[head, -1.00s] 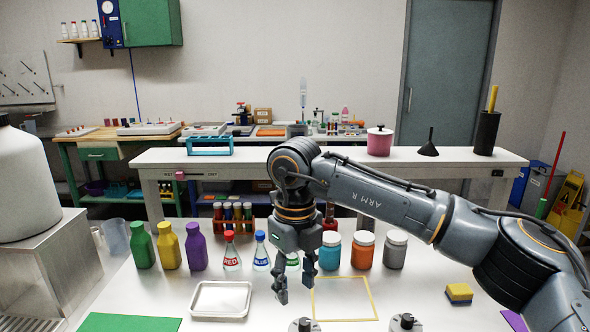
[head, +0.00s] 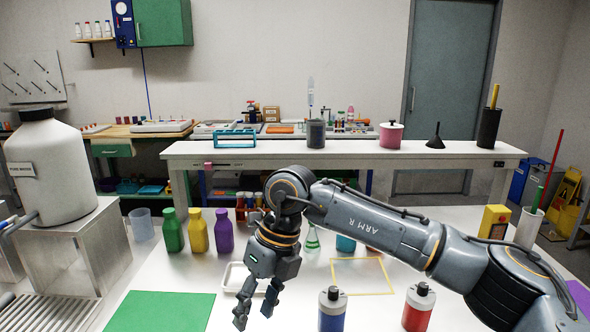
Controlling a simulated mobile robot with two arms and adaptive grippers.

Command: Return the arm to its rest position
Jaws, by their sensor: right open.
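My right arm (head: 375,222) reaches in from the lower right over the white front table (head: 300,310). Its gripper (head: 255,312) points down with its two fingers apart and nothing between them. It is in front of a white tray (head: 233,278), which it partly hides. The yellow square outline (head: 362,293) on the table lies to its right, partly behind the arm. My left gripper is not in view.
Green (head: 173,231), yellow (head: 197,231) and purple (head: 223,231) bottles stand left of the arm. Blue-filled (head: 332,312) and red-filled (head: 417,308) bottles stand in front of it. A green mat (head: 160,312) lies bare at the lower left. A large white tank (head: 58,170) stands at left.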

